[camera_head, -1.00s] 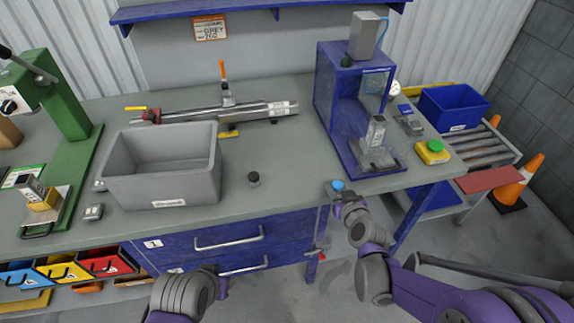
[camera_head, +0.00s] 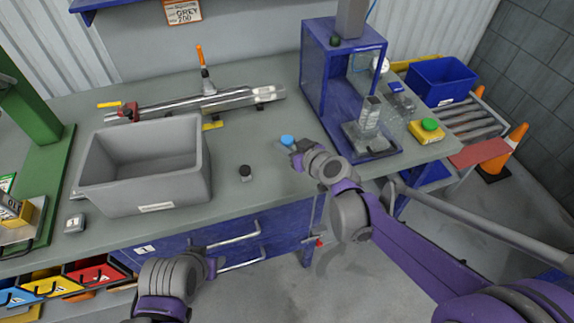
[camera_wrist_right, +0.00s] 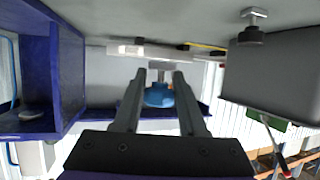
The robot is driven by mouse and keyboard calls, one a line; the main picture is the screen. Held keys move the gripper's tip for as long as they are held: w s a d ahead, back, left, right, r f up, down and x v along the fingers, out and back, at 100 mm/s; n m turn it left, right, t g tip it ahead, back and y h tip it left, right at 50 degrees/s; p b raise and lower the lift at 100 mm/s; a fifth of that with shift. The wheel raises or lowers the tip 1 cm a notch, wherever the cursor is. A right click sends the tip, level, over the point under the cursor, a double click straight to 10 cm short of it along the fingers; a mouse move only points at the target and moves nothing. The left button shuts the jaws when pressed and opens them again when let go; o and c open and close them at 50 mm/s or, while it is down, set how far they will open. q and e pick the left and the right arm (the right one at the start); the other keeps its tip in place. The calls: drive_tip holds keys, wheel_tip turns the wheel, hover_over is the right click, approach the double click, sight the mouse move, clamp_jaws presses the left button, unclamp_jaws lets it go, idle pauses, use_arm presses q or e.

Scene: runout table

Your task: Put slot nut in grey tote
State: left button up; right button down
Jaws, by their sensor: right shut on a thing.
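My right gripper (camera_head: 293,147) is shut on a small blue-topped piece, which I take to be the slot nut (camera_head: 287,140). In the right wrist view the blue part (camera_wrist_right: 159,95) sits between the two fingers, with a grey part beyond it. The piece is held over the bench, right of the grey tote (camera_head: 140,205) and left of the blue press frame. The tote is an open box with a white label; its visible inside looks empty. It also shows in the right wrist view (camera_wrist_right: 275,80). My left gripper (camera_head: 213,266) is low before the drawers; its fingers are unclear.
A black-topped knob (camera_head: 245,172) stands on the bench between the tote and my right gripper. A metal rail (camera_head: 210,103) lies behind. The blue press frame (camera_head: 315,80) stands at right, near a blue bin (camera_head: 440,82) and a green-button box (camera_head: 427,131).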

sight(287, 168)
wheel_tip(287, 168, down, 8)
drive_tip(key=shift+r+b, duration=0.1)
drive_tip(key=shift+b, duration=0.3)
drive_tip(key=shift+c, duration=2.3)
unclamp_jaws()
drive_tip(key=shift+f, duration=0.2)
drive_tip(key=v, duration=1.1)
drive_tip(key=shift+a, duration=0.25)
